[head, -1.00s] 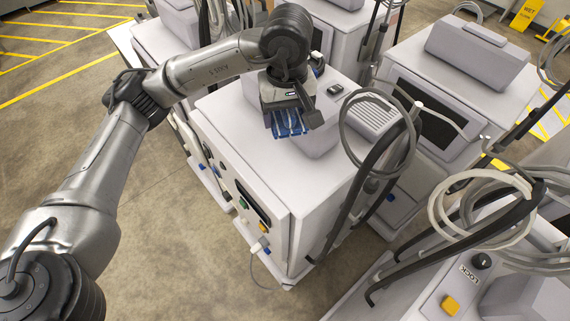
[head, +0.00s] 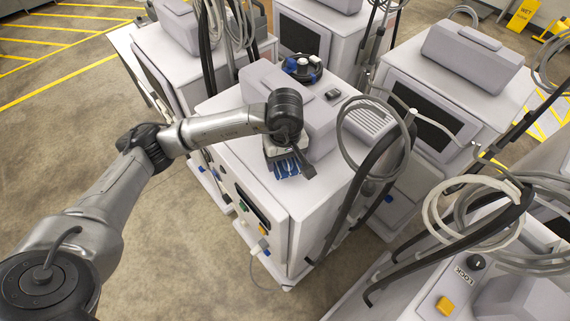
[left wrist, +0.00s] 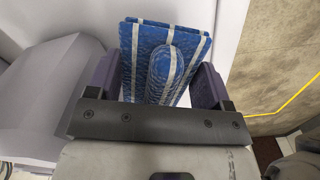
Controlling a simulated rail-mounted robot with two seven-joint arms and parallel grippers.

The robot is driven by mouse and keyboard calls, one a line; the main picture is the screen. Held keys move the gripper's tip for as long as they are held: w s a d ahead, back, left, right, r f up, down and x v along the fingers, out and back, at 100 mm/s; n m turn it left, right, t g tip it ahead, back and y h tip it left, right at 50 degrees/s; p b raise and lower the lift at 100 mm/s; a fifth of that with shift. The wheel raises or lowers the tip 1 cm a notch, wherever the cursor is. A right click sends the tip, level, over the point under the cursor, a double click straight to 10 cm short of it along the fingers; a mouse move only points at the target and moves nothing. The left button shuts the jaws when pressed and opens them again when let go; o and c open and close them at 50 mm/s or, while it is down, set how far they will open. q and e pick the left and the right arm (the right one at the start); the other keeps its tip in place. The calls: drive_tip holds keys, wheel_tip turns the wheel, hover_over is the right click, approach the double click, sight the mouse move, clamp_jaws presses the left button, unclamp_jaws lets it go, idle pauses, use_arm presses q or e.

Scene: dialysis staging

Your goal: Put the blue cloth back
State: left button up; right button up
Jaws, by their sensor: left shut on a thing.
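The blue cloth (left wrist: 163,60), folded, with pale stripes, is between the two fingers of my left gripper (left wrist: 156,85) in the left wrist view. In the head view the left gripper (head: 284,162) is shut on the blue cloth (head: 286,169) and points down over the front part of the white machine's top (head: 318,190). The cloth appears close to that top; I cannot tell if it touches. My right gripper is not in view.
A grey box-shaped housing (head: 315,122) stands on the machine top behind the gripper. A black round item (head: 301,68) and a small dark item (head: 332,94) lie near it. A hanging hose loop (head: 345,135) is on the right. Other machines stand close around.

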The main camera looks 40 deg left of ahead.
use_arm(q)
drive_tip(key=shift+f+p, duration=0.55)
drive_tip(key=shift+f, duration=1.45)
drive_tip(key=shift+f+b, duration=0.3)
drive_tip(key=shift+b, duration=0.05)
drive_tip(key=o, duration=1)
drive_tip(key=shift+r, duration=0.15)
drive_tip(key=shift+c, duration=0.2)
